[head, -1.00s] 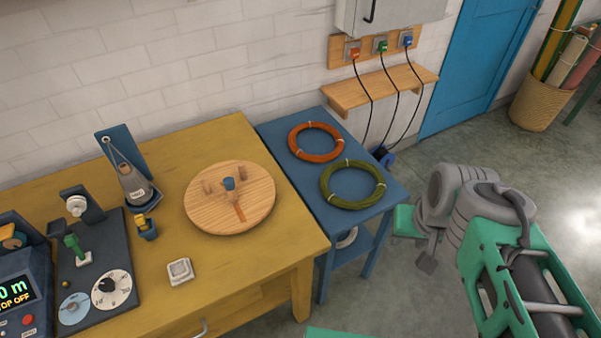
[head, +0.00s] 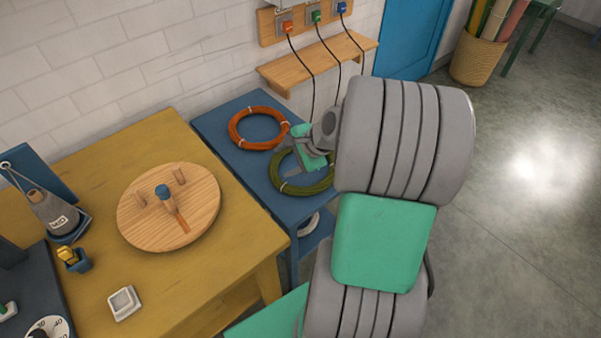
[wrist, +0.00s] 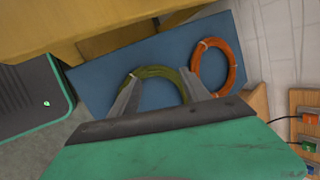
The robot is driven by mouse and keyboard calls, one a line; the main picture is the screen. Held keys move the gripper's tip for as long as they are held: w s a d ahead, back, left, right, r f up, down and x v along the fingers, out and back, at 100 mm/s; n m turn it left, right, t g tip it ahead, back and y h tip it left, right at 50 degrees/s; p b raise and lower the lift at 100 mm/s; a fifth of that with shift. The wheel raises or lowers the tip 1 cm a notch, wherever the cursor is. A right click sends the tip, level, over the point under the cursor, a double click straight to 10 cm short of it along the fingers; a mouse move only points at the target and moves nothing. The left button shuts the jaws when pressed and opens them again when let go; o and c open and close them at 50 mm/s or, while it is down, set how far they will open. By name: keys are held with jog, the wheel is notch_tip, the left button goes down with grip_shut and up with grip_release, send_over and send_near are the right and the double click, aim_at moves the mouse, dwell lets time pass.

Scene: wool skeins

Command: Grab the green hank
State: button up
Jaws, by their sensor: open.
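The green hank (head: 287,180) is an olive-green ring lying on the blue side table (head: 222,125). My arm and gripper cover part of it in the head view. In the wrist view the green hank (wrist: 158,73) shows its far arc between and beyond my fingers. My gripper (wrist: 165,88) is open, its two fingers spread over the hank with nothing held between them. In the head view my gripper (head: 312,160) is above the hank's upper right side. I cannot tell whether the fingers touch it.
An orange hank (head: 258,128) lies close behind the green one, also in the wrist view (wrist: 213,66). A wooden shelf (head: 318,64) with hanging cables is on the wall behind. The yellow workbench (head: 200,285) with a round wooden board (head: 140,225) stands to the left.

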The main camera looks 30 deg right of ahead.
aim_at(331, 153)
jog(key=d+f+m, duration=0.1)
jog(key=d+m, duration=0.1)
jog(key=d+f+m+t, duration=0.1)
jog(key=d+f+m, duration=0.1)
jog(key=d, duration=0.1)
jog(key=d+f+m+t+b, duration=0.1)
jog(key=d+f+m, duration=0.1)
jog(key=shift+d+m, duration=0.25)
jog(key=shift+m, duration=0.05)
jog(key=s+d+m+t, duration=0.1)
jog(key=d+m, duration=0.2)
jog(key=s+d+f+m+t+h+b, duration=0.1)
jog(key=d+m+t, duration=0.1)
jog(key=d+m, duration=0.1)
jog(key=s+d+m+t+h, duration=0.1)
jog(key=d+m, duration=0.3)
jog(key=shift+s+d+f+t+b, duration=0.2)
jog(key=shift+f+t+b, duration=0.1)
jog(key=shift+f+b, duration=0.1)
jog(key=shift+w+d+f+m, duration=0.1)
jog(key=shift+w+d+m, duration=0.1)
jog(key=shift+m, duration=0.2)
jog(key=x, duration=0.7)
jog(key=shift+d+f+b, duration=0.25)
jog(key=shift+b, duration=0.1)
jog(key=shift+c, duration=0.5)
grip_shut()
